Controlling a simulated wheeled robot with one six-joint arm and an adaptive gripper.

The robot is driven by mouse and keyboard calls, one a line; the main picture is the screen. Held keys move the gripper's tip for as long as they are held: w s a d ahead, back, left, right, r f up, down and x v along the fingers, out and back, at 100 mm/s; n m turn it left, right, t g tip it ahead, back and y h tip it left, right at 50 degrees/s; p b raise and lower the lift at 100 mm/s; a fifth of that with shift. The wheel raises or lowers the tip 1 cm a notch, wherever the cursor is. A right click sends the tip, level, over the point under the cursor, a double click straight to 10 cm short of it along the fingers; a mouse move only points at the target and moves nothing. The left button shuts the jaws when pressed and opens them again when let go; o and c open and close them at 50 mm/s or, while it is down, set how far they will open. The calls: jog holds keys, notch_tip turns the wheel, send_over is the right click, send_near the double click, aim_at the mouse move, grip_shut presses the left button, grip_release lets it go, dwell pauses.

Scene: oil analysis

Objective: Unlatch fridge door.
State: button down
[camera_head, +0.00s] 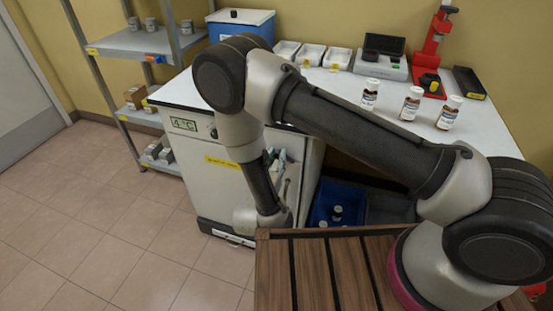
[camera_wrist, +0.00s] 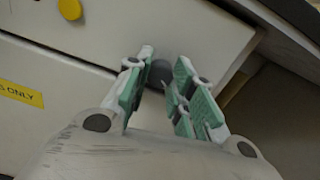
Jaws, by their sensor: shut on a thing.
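The white fridge (camera_head: 212,190) stands under the left end of the bench, with a "4 °C" display (camera_head: 184,124) and a yellow label (camera_head: 221,162) on its front. Its door looks closed. My gripper (camera_head: 283,174) is at the right part of the fridge front, partly hidden by my arm in the head view. In the wrist view, the green-padded fingers of my gripper (camera_wrist: 164,68) are on either side of a dark grey rounded latch knob (camera_wrist: 160,73) and shut on it. The fridge front (camera_wrist: 60,50) fills the area behind them.
The bench top (camera_head: 335,100) holds white trays (camera_head: 311,55), several small bottles (camera_head: 410,103) and a red stand (camera_head: 432,50). A blue crate (camera_head: 325,200) sits right of the fridge. A metal shelf (camera_head: 135,45) stands at left. The tiled floor before the fridge is clear.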

jog(key=shift+n, duration=3.1)
jog(key=c, duration=1.2)
grip_release()
notch_tip(320, 180, up, 10)
jog(key=shift+r, duration=0.1)
jog(key=shift+a, duration=0.1)
